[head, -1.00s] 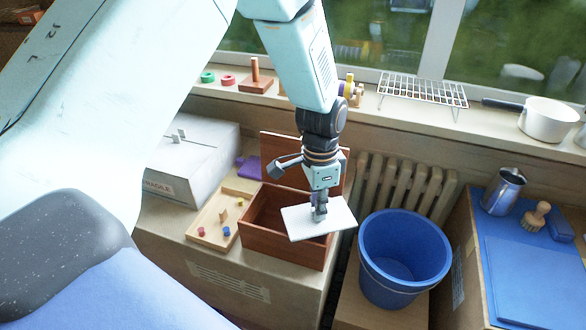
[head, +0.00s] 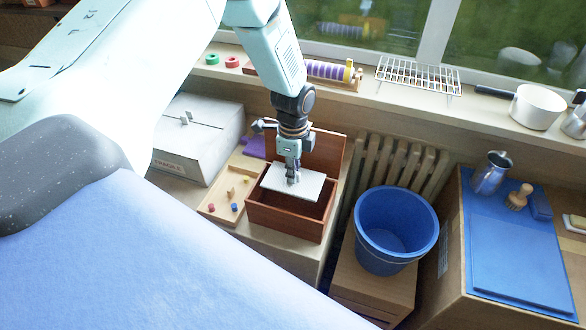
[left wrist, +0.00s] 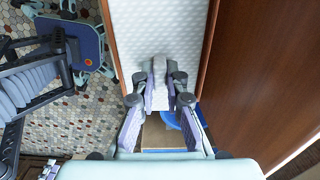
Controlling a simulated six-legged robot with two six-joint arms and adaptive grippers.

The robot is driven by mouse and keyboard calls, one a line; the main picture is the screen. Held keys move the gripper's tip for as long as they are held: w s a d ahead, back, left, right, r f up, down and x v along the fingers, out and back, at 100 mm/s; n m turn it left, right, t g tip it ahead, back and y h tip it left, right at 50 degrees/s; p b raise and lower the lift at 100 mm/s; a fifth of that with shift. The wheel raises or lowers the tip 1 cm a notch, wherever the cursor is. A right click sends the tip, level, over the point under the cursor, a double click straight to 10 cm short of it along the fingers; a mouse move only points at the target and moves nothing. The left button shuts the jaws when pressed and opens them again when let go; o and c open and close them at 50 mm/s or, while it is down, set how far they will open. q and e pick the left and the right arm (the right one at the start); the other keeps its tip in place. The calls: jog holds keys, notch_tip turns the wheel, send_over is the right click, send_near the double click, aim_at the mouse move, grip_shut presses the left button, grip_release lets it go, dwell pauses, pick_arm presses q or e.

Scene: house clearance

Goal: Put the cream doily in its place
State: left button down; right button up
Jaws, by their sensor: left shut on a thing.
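The cream doily (head: 306,185) shows as a flat, pale rectangle in the head view. My left gripper (head: 292,180) is shut on it and holds it nearly level over the open wooden box (head: 290,222). In the left wrist view the doily (left wrist: 160,40) has a quilted-looking surface, with the left gripper's fingertips (left wrist: 160,95) closed on its near edge. The box's reddish-brown lid stands raised at the back. The doily hides part of the box's inside. My right gripper is not in view.
A wooden tray (head: 212,210) with small pegs lies left of the box, and a grey-white carton (head: 195,140) stands behind it. A blue bucket (head: 396,228) stands to the right. A radiator (head: 400,160) and windowsill with a wire rack (head: 418,75) are behind.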

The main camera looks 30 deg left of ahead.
pick_arm(q)
jog(key=shift+d, duration=0.1)
jog(key=f+b, duration=0.1)
jog(key=a+f+b, duration=0.1)
jog(key=f, duration=0.1)
jog(key=shift+a, duration=0.2)
notch_tip(320, 180, down, 6)
jog(key=b, duration=0.5)
jog(key=shift+d, duration=0.15)
jog(key=shift+f+b, duration=0.3)
jog(key=shift+f, duration=0.15)
jog(key=shift+d+f+b, duration=0.35)
jog(key=shift+f+b, duration=0.15)
jog(key=shift+a+f, duration=0.1)
jog(key=shift+a, duration=0.2)
jog(key=c, duration=1.7)
grip_release()
jog(key=o, duration=0.4)
jog(key=shift+d, duration=0.25)
jog(key=shift+a, duration=0.2)
jog(key=shift+c, duration=0.4)
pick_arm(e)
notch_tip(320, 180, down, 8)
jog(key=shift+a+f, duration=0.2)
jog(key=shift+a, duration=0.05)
pick_arm(q)
jog(key=shift+d, duration=0.15)
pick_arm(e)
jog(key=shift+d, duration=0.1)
